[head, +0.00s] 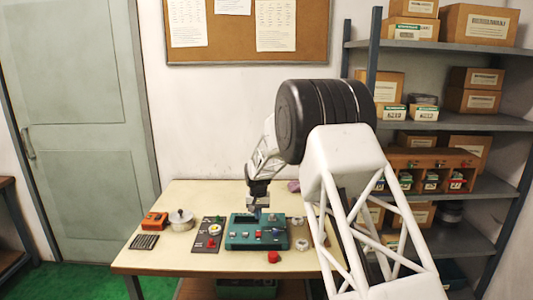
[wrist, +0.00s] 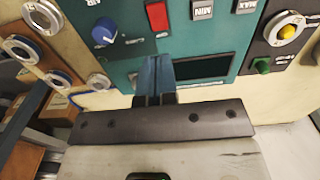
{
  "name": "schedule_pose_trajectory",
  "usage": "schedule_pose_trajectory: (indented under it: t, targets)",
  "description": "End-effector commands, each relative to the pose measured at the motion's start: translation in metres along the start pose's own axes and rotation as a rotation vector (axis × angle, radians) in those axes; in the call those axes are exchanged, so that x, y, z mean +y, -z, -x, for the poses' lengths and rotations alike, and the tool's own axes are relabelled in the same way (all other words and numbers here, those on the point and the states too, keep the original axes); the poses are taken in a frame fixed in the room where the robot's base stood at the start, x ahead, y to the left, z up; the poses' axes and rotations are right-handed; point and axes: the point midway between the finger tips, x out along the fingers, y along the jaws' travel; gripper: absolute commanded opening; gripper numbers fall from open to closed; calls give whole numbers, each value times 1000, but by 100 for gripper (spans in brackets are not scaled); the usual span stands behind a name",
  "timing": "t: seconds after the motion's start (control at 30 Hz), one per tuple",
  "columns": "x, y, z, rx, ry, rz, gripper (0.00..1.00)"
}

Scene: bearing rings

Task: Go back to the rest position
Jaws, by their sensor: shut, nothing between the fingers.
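My gripper (head: 257,213) is over the back part of the teal control box (head: 236,239) on the table. Its blue-grey fingertips (wrist: 155,68) are together and empty in the wrist view, just beside a dark display window (wrist: 203,68) on the box. I cannot tell whether they touch the box. The box carries a blue knob (wrist: 105,31), a red switch (wrist: 157,16) and keys marked MIN (wrist: 202,9) and MAX (wrist: 244,5). Several metal bearing rings (wrist: 42,17) lie beside it.
A lidded pot (head: 181,221) and an orange device (head: 154,220) stand at the left of the table (head: 140,260). A red object (head: 273,257) lies in front. Shelves (head: 460,122) stand at right.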

Motion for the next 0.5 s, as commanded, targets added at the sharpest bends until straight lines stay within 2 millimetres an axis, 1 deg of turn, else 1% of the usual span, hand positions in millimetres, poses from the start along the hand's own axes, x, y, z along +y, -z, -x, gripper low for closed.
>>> schedule_pose_trajectory:
  t: [0.27, 0.37, 0.5]
  targets:
    - [1, -2, 3, 1, 0, 0, 0]
    - [4, -5, 10, 4, 1, -1, 0]
    - [14, -17, 27, 11, 2, -2, 0]
